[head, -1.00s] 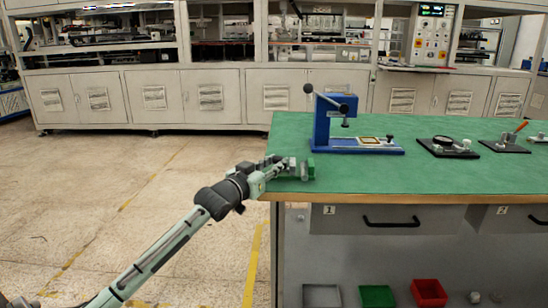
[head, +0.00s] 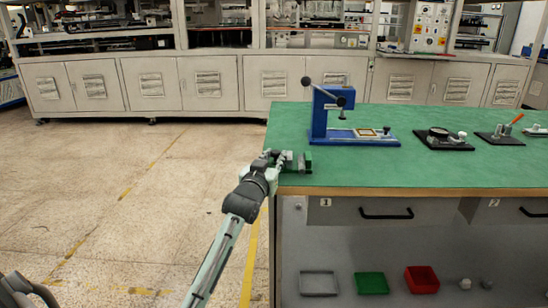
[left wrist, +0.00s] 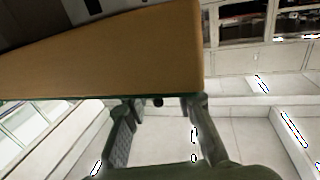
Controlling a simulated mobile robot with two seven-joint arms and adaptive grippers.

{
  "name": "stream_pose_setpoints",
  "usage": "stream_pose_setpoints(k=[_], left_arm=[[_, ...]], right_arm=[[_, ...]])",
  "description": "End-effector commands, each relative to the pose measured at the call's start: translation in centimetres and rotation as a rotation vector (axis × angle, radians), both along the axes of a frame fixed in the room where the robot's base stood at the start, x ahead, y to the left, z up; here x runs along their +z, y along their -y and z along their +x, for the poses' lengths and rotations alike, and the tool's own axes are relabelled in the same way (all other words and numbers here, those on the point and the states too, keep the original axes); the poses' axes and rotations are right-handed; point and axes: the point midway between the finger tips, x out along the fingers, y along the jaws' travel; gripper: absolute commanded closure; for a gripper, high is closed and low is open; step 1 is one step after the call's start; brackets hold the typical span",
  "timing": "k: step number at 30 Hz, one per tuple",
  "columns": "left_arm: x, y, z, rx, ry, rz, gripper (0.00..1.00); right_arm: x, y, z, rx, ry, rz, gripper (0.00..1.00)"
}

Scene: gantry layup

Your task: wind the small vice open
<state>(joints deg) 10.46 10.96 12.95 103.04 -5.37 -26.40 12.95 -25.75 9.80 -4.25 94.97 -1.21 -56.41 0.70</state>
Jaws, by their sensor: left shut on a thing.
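The small vice (head: 301,161), with a green body and grey parts, sits on the near left corner of the green bench top. My left gripper (head: 273,158) is at its left end, by the bench's left edge, shut on what appears to be the vice's handle. The gripper hides most of the handle in the head view. In the left wrist view, the gripper's fingers (left wrist: 160,116) stand apart beside the bench edge, with a small dark piece (left wrist: 158,102) between them. The jaw gap of the vice is too small to tell. My right gripper is not in view.
A blue press (head: 322,116) with a lever stands behind the vice on the bench (head: 400,174). A dial gauge stand (head: 440,138) and an orange-handled clamp (head: 507,129) are farther right. Grey, green and red trays sit below the drawers. The floor left of the bench is clear.

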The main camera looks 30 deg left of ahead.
Motion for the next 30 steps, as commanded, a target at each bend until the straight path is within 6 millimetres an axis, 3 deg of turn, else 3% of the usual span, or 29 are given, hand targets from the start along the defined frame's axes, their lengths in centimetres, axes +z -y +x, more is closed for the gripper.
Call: stream_pose_setpoints(k=[5,6,8,20,30], left_arm=[[0.4,-0.1,0.0,0.001,0.007,0.003,1.00],[0.4,-0.1,0.0,0.001,0.007,0.003,0.70],[0.4,-0.1,0.0,0.001,0.007,0.003,0.64],[0.2,0.2,-0.6,-0.002,0.004,0.001,0.64],[0.3,1.6,-5.5,0.000,0.006,0.002,0.64]], right_arm=[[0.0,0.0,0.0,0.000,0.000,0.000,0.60],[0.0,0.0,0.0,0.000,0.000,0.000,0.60],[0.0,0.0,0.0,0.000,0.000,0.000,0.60],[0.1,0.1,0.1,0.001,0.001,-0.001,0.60],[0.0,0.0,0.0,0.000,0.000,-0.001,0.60]])
